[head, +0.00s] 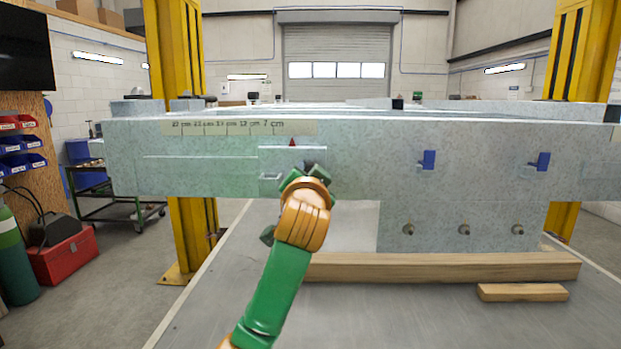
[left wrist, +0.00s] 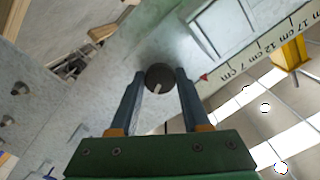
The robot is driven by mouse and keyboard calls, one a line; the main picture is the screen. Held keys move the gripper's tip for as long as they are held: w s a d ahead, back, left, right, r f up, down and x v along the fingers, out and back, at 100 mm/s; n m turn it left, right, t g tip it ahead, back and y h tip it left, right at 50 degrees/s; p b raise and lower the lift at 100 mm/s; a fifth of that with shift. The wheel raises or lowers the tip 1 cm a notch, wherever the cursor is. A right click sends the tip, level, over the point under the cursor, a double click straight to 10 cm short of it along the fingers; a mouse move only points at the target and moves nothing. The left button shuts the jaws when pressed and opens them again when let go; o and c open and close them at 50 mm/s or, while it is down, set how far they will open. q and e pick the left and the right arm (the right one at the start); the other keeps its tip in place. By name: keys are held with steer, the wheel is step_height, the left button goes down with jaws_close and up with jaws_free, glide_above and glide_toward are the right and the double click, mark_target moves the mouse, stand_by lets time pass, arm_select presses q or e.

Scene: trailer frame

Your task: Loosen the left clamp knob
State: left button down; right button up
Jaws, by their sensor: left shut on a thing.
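The left clamp knob (left wrist: 159,77) is a dark round knob with a pale mark on its face, seen in the left wrist view. It also shows as a dark spot in the head view (head: 310,166), partly hidden by my gripper. My left gripper (head: 309,173) is at the front of the beam, with its two fingers on either side of the knob and shut on it. The knob sits by a pale sliding plate (head: 280,156) with a red pointer (head: 292,142) under a centimetre scale (head: 225,128). My right gripper is not in view.
The grey speckled frame beam (head: 350,150) runs across the view. Two blue blocks (head: 429,159) (head: 543,161) stick out on its right, above several round studs (head: 464,230). Timber (head: 440,266) lies below. Yellow posts (head: 178,50) stand behind. Space left of my forearm is clear.

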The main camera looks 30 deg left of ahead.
arm_select(q)
steer(key=shift+f+n, duration=0.2)
steer(key=shift+n, duration=0.3)
steer(key=shift+c, duration=1.8)
jaws_free()
steer(key=shift+r, duration=0.1)
steer(key=shift+d, duration=0.1)
steer(key=b+v, duration=0.3)
steer(key=v, duration=0.4)
steer(key=shift+b, duration=0.3)
